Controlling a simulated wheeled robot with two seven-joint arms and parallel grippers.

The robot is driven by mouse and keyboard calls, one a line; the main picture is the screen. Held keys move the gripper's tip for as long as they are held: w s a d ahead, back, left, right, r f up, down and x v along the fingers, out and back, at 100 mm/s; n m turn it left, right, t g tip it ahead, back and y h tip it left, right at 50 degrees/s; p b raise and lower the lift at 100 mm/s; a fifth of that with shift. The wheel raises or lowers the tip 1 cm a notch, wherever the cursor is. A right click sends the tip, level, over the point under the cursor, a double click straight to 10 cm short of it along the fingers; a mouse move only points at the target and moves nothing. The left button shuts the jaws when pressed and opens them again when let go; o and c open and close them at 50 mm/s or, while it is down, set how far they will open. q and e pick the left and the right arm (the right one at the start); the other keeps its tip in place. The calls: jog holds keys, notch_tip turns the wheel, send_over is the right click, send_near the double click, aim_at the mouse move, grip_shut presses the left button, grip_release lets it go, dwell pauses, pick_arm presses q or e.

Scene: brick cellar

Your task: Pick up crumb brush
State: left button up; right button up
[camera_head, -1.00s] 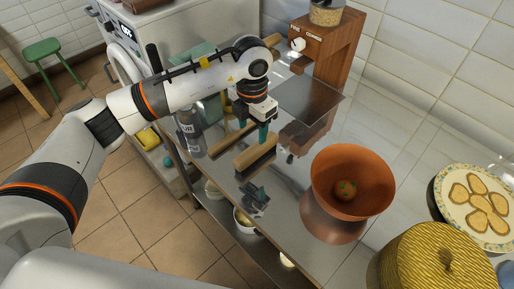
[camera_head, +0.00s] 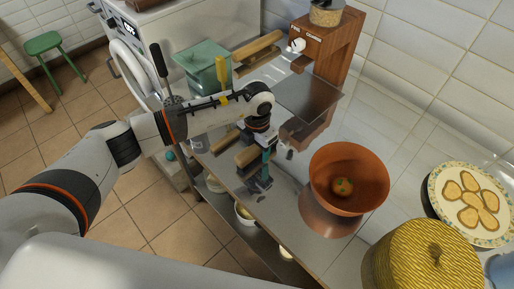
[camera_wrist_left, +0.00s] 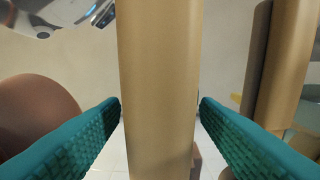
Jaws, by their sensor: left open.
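The crumb brush, a long light-wood block (camera_head: 246,157), lies on the steel counter under my left gripper (camera_head: 265,162), partly hidden by it. In the left wrist view its wooden back (camera_wrist_left: 158,90) runs upright through the middle, between my two teal fingers (camera_wrist_left: 159,112). The fingers are open, with a visible gap on both sides of the wood. I cannot tell how far down the fingers reach beside it. My right gripper is out of view.
A similar wooden piece (camera_head: 225,140) lies just behind, left of the brush. A copper bowl (camera_head: 325,160) holding a red-green item stands to the right. A wooden grinder (camera_head: 338,45) and green box (camera_head: 200,55) stand behind. The counter's front edge is close.

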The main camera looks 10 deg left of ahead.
pick_arm(q)
jog(key=c, duration=1.1)
jog(key=shift+r, duration=0.15)
notch_tip(320, 180, up, 10)
jog(key=shift+f+b, duration=0.1)
jog(key=shift+b, duration=1.1)
